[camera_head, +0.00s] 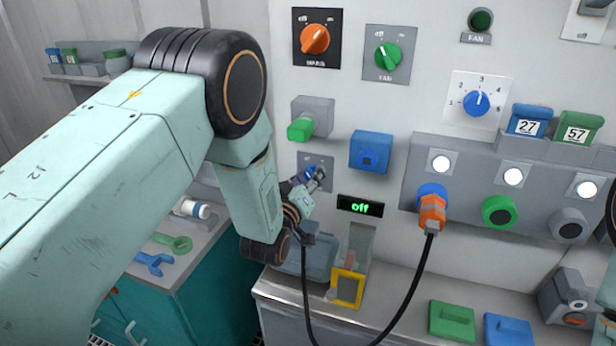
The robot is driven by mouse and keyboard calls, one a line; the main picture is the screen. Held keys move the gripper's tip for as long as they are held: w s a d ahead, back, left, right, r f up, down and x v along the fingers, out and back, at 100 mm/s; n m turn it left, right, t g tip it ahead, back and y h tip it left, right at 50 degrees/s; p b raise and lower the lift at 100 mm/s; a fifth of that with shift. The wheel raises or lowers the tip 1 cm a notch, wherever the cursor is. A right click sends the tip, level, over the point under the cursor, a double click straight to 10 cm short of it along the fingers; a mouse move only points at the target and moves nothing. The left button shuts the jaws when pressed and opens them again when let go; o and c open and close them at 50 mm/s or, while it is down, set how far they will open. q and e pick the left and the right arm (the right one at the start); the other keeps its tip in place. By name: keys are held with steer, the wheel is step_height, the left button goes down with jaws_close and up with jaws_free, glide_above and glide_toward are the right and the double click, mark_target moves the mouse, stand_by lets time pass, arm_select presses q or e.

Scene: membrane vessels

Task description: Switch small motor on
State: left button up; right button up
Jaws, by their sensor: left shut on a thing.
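My left arm comes in from the left. My left gripper (317,181) is at the panel wall, shut on a small blue knob (311,172) on a grey plate (327,162). The gripper hides part of the knob and plate, so I cannot read a label or the knob's angle. A small display (360,206) just right of the gripper reads "off" in green. My right gripper is not in view.
Above are an orange knob (315,39), a green fan knob (387,56) and a blue numbered dial (476,102). A green block (300,130) and a blue block (369,151) jut out nearby. An orange plug (432,212) trails a black cable. A yellow frame (347,288) stands below.

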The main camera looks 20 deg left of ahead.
arm_select(q)
steer(key=shift+r+m, duration=0.1)
steer(key=shift+m, duration=0.2)
steer(key=m, duration=0.2)
steer(key=m+b, duration=0.1)
steer(key=m, duration=0.1)
steer(key=m+b, duration=0.1)
steer(key=shift+d+r+m, duration=0.1)
steer(key=shift+d+m, duration=0.15)
steer(key=shift+m, duration=0.15)
steer(key=m, duration=0.1)
steer(key=m+b, duration=0.1)
steer(key=m, duration=0.3)
steer(key=shift+d, duration=0.25)
steer(key=shift+m+b, duration=0.3)
steer(key=shift+m, duration=0.1)
steer(key=o, duration=1.1)
steer(key=shift+s+d, duration=0.1)
